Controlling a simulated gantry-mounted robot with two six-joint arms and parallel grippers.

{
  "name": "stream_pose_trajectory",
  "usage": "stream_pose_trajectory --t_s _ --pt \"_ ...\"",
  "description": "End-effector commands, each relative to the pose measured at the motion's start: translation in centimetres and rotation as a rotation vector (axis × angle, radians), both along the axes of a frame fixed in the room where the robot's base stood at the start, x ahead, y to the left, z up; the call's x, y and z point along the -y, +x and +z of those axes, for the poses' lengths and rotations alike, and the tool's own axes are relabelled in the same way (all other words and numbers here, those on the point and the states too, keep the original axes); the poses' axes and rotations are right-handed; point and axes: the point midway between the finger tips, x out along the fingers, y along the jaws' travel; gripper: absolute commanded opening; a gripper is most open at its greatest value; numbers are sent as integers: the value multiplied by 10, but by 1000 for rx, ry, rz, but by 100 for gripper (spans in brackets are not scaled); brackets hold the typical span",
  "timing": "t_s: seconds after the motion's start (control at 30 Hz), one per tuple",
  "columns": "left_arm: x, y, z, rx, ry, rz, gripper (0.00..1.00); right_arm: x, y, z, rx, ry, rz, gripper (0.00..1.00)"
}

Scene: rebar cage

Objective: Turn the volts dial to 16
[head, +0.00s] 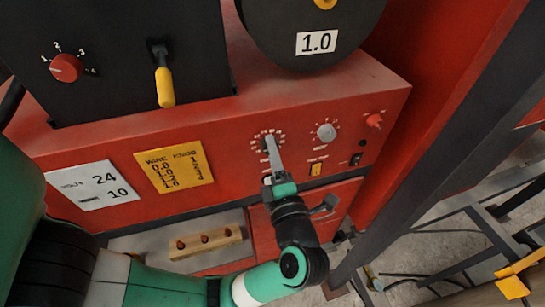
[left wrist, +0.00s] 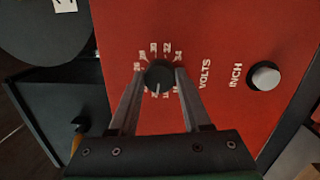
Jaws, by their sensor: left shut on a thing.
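The volts dial (left wrist: 158,76) is a round black knob on a red panel, ringed by white numbers, with the word VOLTS beside it. In the left wrist view the two fingers of my left gripper (left wrist: 157,80) stand on either side of the knob and are closed on it. A small light mark shows on the knob's side facing the gripper; the number it points at is too small to read surely. In the head view my left gripper (head: 271,150) reaches the panel and hides most of the dial. My right gripper is not in view.
A grey knob (head: 326,131) and a small red knob (head: 374,121) sit right of the dial. A white card (head: 95,184) shows 24 and 10. A yellow label (head: 174,170) is beside it. In the wrist view a grey button (left wrist: 265,76) is marked INCH.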

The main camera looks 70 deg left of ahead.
Motion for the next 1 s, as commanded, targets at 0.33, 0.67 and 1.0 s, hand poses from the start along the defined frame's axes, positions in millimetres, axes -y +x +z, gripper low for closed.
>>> stream_pose_trajectory --t_s 0.33,0.67,1.0 --pt "0 1 -5 333 -12 -1 0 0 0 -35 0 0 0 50" --pt "0 1 -4 631 -24 1 0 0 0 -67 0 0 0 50" --pt "0 1 -2 837 -33 1 0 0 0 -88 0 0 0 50"
